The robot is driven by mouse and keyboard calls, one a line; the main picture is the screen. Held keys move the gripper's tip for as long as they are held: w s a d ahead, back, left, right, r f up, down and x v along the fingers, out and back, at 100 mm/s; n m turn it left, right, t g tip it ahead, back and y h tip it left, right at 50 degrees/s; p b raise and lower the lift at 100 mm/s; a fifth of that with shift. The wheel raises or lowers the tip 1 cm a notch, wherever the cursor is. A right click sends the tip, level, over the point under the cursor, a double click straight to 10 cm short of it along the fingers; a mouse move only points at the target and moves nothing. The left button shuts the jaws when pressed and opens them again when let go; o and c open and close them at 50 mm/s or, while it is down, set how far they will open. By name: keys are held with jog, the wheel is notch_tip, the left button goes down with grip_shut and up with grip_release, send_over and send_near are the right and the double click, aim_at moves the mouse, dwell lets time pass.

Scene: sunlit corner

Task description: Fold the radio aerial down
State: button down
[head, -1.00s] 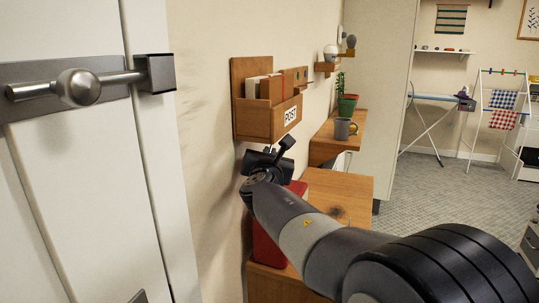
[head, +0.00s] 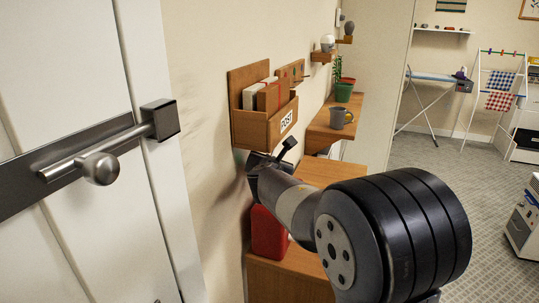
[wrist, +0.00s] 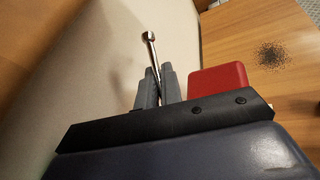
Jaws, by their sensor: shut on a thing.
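The red radio (head: 268,234) stands on a wooden surface against the wall, partly hidden behind my arm in the head view. In the wrist view, one red corner of the radio (wrist: 218,78) shows to the right of my fingers. My gripper (wrist: 158,82) is shut on the thin metal aerial (wrist: 151,48), which sticks out beyond the fingertips and ends in a small knob. The aerial's lower part is hidden by the fingers and gripper body.
A wooden post rack (head: 254,126) with letters hangs on the wall just above my gripper. A white door with a metal bolt (head: 100,168) is close at left. A grey mug (head: 337,118) and potted plant (head: 343,92) stand on a shelf behind.

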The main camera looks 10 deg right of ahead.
jog(key=c, duration=1.6)
grip_release()
jog(key=shift+o, duration=0.2)
jog(key=v, duration=1.1)
jog(key=shift+w, duration=0.1)
